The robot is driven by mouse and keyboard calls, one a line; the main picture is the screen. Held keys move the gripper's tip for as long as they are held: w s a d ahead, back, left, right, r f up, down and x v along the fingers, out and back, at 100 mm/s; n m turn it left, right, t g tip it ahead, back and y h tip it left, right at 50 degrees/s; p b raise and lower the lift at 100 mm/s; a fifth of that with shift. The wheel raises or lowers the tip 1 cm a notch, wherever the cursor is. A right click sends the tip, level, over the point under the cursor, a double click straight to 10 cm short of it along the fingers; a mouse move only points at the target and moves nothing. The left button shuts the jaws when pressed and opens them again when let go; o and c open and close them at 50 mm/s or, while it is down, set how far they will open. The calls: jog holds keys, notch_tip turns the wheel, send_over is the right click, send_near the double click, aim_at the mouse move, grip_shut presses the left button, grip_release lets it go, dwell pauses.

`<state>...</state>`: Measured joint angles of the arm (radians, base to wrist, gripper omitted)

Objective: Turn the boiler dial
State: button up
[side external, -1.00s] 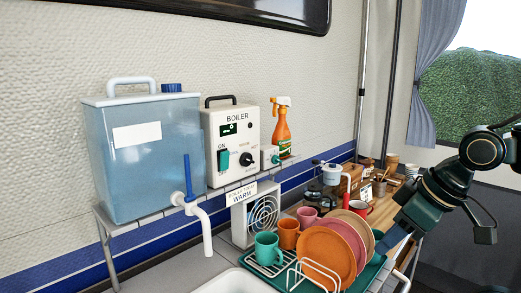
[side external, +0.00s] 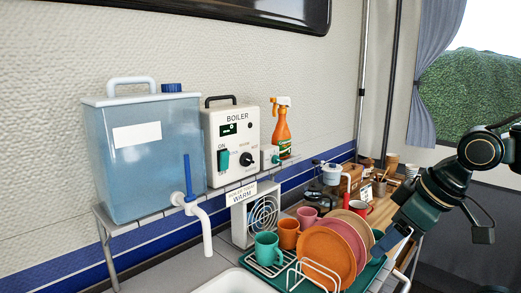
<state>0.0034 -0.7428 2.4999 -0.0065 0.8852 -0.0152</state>
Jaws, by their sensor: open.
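The white boiler box (side external: 233,178) stands on the shelf at the centre left, with a black handle, a small dark display (side external: 229,129) and the label BOILER. Its round black dial (side external: 246,159) is on the lower right of the front, with small lettering around it. The exact pointer direction is too small to read. A green rocker switch (side external: 223,160) marked ON is left of the dial. My gripper (side external: 384,243) is low at the right, by the dish rack, well apart from the dial. It is open and partly hidden by the plates; I see nothing held.
A blue water tank (side external: 150,175) with a tap is left of the boiler. A WARM sign (side external: 242,194), mugs and plates (side external: 322,248) are below.

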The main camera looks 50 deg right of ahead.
jog(key=w+a+n+t+y, duration=0.25)
jog(key=w+n, duration=0.45)
jog(key=w, duration=0.4)
jog(key=n+t+h, duration=0.3)
jog(key=n+t, duration=0.2)
jog(key=t, duration=0.5)
send_near(251, 161)
jog(key=shift+y, duration=0.25)
jog(key=s, duration=0.5)
jog(key=shift+d+r, duration=0.1)
jog(key=shift+r, duration=0.05)
jog(key=shift+w, duration=0.15)
jog(key=shift+w, duration=6.8)
jog(key=c, duration=1)
